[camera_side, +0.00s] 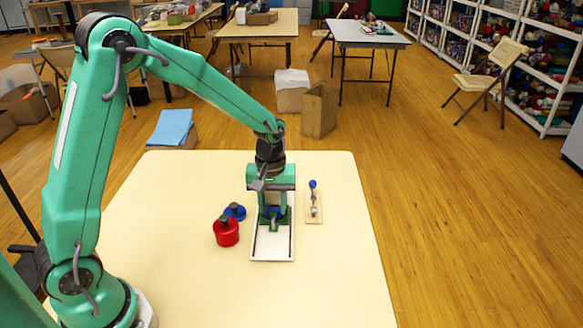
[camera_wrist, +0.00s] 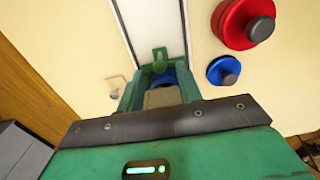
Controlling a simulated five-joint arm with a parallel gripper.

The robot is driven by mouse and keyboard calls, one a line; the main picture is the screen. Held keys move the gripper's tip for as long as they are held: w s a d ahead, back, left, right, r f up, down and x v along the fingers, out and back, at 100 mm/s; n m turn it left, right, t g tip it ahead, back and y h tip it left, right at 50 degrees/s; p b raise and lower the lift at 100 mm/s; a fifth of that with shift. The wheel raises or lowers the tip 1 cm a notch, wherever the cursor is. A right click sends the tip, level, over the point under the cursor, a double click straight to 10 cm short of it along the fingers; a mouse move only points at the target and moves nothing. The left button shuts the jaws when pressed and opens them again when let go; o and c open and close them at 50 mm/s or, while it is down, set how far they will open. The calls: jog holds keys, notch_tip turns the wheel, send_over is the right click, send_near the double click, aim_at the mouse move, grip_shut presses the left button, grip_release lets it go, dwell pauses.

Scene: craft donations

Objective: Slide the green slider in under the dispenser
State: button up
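A long white track (camera_side: 273,248) with a dark rim lies on the table, and it also shows in the wrist view (camera_wrist: 151,28). A small green piece, likely the slider (camera_wrist: 160,61), stands on it just beyond my fingertips. My gripper (camera_side: 272,213) is low over the track with its fingers spread. A blue thing (camera_wrist: 165,76) shows between the fingers in the wrist view (camera_wrist: 164,80). I cannot tell if the fingers touch it. My gripper hides the far part of the track. I cannot make out which part is the dispenser.
A red round container (camera_side: 226,236) and a smaller blue one (camera_side: 235,212), both dark-knobbed, stand left of the track. A wooden board (camera_side: 314,217) with a blue-ended piece lies to its right. The table (camera_side: 330,285) is clear at the front and right.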

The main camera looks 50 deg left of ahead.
jog(key=shift+r, duration=3)
